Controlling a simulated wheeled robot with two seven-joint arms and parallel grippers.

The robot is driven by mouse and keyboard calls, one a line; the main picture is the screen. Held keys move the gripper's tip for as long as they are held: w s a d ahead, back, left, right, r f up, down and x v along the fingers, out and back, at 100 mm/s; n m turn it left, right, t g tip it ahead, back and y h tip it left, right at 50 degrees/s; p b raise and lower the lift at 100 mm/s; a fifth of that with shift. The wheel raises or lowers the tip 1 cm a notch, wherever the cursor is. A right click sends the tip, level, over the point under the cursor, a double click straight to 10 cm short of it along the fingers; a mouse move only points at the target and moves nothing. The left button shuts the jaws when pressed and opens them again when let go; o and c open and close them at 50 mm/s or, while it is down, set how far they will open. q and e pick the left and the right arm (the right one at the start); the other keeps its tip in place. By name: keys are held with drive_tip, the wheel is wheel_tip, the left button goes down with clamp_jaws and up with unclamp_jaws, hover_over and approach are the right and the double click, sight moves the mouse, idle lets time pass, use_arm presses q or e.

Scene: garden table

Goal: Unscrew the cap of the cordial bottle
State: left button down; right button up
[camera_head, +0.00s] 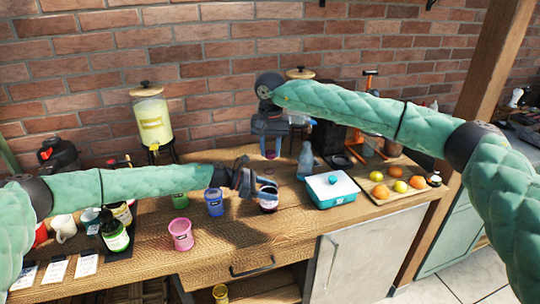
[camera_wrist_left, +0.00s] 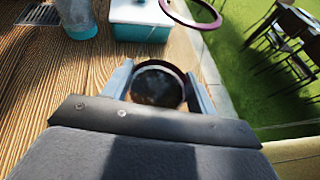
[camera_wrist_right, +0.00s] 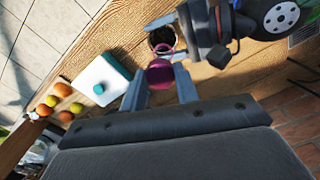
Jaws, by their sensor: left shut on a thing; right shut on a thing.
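The cordial bottle (camera_head: 268,206) stands on the wooden table, short and dark with a pale label. My left gripper (camera_head: 250,182) is shut on it from the left; in the left wrist view the bottle's dark round top (camera_wrist_left: 157,88) sits between the fingers. My right gripper (camera_head: 270,136) is shut on the purple-pink cap (camera_head: 270,154), held above the bottle and apart from it. In the right wrist view the cap (camera_wrist_right: 160,73) is between the fingertips, and the bottle's dark round top (camera_wrist_right: 162,37) shows beyond it.
A blue cup (camera_head: 214,202), a pink cup (camera_head: 181,234) and a green cup (camera_head: 180,201) stand to the left. A clear bottle (camera_head: 305,160) stands behind.

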use_arm(q)
drive_tip(key=c, duration=0.8)
unclamp_jaws()
drive_tip(key=shift+s+d+f, duration=0.1)
drive_tip(key=shift+s+f, duration=0.15)
drive_tip(key=shift+f, duration=0.1)
drive_tip(key=o, duration=0.4)
drive_tip(key=shift+w+d, duration=0.1)
drive_tip(key=shift+w, duration=0.05)
drive_tip(key=shift+r, duration=0.15)
